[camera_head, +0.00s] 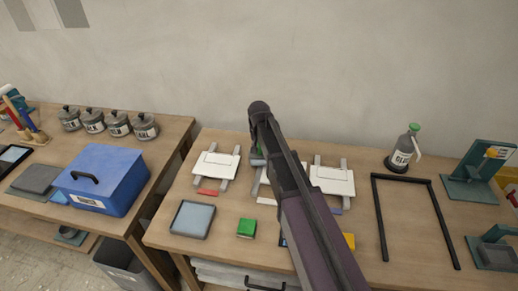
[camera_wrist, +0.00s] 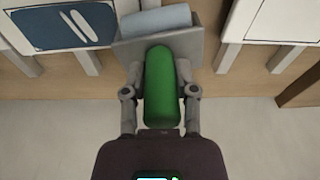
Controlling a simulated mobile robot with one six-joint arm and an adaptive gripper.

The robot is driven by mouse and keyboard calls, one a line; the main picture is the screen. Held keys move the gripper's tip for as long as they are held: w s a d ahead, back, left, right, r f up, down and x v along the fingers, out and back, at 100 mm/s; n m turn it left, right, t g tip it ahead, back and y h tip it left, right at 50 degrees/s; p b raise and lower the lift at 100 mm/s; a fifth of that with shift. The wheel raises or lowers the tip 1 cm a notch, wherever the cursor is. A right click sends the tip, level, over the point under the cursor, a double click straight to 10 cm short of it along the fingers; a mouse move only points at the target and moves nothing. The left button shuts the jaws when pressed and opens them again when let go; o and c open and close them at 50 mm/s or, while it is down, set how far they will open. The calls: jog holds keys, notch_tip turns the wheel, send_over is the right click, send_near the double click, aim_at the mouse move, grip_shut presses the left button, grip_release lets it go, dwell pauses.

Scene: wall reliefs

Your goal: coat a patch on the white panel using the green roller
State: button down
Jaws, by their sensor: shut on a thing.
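My gripper (camera_wrist: 160,76) is shut on the green roller (camera_wrist: 159,90), with one finger on each side of its green handle. A grey plate and a pale blue strip (camera_wrist: 155,22) show at the roller's far end. In the wrist view, a white panel (camera_wrist: 285,20) stands at the upper right, apart from the roller. A panel with a dark blue face and pale streaks (camera_wrist: 62,26) is at the upper left. In the head view, white panels stand on the table at left (camera_head: 216,163) and right (camera_head: 332,181). My arm largely hides the middle one and most of the gripper.
A green block (camera_head: 246,228), a blue-topped tray (camera_head: 192,219) and a yellow block (camera_head: 349,241) lie on the near part of the table. A black frame (camera_head: 381,220) and a grey bottle (camera_head: 402,152) are at right. A blue box (camera_head: 100,180) stands on the left table.

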jog(key=shift+s+d+f, duration=0.1)
jog(key=shift+s+d, duration=0.1)
jog(key=shift+d, duration=0.55)
jog(key=shift+s+d, duration=0.15)
jog(key=shift+d, duration=0.6)
jog(key=shift+d, duration=0.15)
jog(key=shift+s+d, duration=0.25)
jog(key=shift+d, duration=0.5)
jog(key=shift+s+d, duration=0.2)
jog(key=shift+d, duration=0.5)
jog(key=shift+d, duration=0.1)
jog(key=shift+s+d, duration=0.15)
jog(key=shift+d, duration=0.55)
jog(key=shift+s+d, duration=0.1)
jog(key=shift+d, duration=0.6)
